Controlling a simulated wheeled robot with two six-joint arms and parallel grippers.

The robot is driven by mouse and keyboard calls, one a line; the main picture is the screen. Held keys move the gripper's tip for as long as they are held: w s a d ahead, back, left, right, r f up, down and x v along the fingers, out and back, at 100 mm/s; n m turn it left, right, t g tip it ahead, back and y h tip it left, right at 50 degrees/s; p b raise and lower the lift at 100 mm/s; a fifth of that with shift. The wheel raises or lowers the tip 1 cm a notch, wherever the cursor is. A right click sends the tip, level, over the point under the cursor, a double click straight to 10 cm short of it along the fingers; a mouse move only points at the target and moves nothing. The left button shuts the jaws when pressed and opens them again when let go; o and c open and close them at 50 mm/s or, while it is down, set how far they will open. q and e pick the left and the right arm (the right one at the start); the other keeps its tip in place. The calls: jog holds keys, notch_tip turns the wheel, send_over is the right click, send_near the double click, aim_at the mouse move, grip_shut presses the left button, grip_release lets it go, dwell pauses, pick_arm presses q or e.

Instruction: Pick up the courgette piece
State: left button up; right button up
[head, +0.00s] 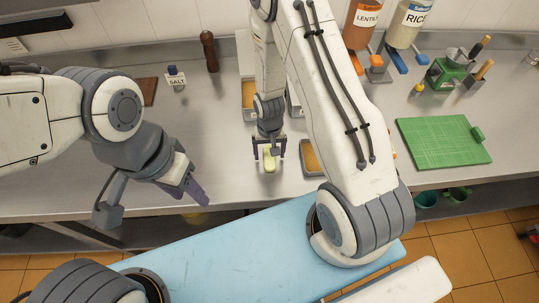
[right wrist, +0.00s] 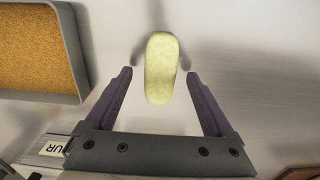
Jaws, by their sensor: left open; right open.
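The courgette piece (head: 269,166) is a pale yellow-green oblong with rounded ends on the steel counter. In the right wrist view the courgette piece (right wrist: 162,68) lies lengthwise between and slightly beyond the fingertips, with a gap on each side. My right gripper (head: 269,152) is open, pointing down over the piece; its purple fingers also show in the right wrist view (right wrist: 159,74). My left gripper (head: 191,188) is open and empty near the counter's front edge, left of the piece.
A metal tray of orange-brown crumbs (right wrist: 35,48) stands close beside the piece. Another tray (head: 248,91) is behind. A green cutting board (head: 443,140) lies at right. A pepper mill (head: 209,50) and salt container (head: 175,76) stand at the back left. The counter left of the piece is clear.

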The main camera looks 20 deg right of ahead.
jog(key=shift+f, duration=0.3)
jog(key=shift+c, duration=0.3)
grip_shut()
jog(key=shift+r, duration=0.2)
